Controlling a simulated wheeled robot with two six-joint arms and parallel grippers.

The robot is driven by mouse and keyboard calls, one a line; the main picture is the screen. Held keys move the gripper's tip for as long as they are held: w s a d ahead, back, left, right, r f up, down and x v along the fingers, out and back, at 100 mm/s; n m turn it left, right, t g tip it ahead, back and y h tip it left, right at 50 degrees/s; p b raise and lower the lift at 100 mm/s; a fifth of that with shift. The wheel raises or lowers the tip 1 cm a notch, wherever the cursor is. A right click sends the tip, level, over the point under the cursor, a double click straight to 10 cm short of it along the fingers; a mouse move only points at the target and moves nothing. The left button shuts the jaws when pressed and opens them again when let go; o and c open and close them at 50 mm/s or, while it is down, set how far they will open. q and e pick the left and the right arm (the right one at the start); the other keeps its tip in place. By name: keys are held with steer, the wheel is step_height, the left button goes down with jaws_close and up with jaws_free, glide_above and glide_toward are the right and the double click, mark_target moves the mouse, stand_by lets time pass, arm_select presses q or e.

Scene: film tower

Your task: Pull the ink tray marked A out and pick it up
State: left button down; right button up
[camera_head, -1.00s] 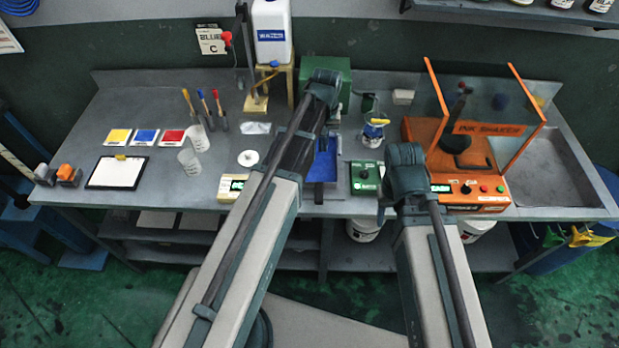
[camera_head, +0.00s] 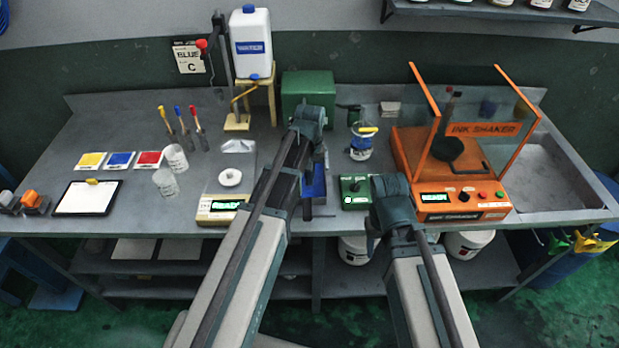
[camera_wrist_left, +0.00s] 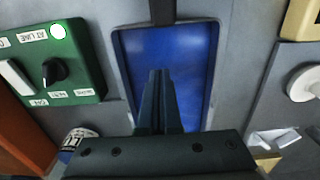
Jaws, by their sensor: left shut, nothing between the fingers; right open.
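A blue rectangular tray (camera_head: 316,182) lies on the bench right of the scale, partly covered by my left arm; no letter A is readable on it. In the left wrist view the blue tray (camera_wrist_left: 195,65) shows its blue floor and dark rim, with a dark bar at its top edge. My left gripper (camera_wrist_left: 160,75) is shut and empty, with its fingertips in front of the tray floor; contact cannot be told. My right gripper (camera_head: 373,240) is open near the bench's front edge, its fingers mostly hidden by the arm.
A green control box (camera_head: 354,195) stands right of the tray and a scale (camera_head: 218,212) left of it. A green box (camera_head: 309,92) stands behind. The orange ink shaker (camera_head: 452,170) and a small jar (camera_head: 361,147) are further right.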

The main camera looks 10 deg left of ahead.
mark_target(310, 191)
arm_select(q)
steer(key=shift+s+d+f, duration=0.1)
steer(key=shift+s+f, duration=0.2)
steer(key=shift+f, duration=0.45)
steer(key=s, duration=0.2)
steer(key=shift+s+d+r, duration=0.3)
steer(key=shift+s+d, duration=0.05)
steer(key=shift+s, duration=0.05)
steer(key=shift+s+d, duration=0.1)
steer(key=shift+s, duration=0.1)
arm_select(e)
steer(key=shift+f, duration=0.45)
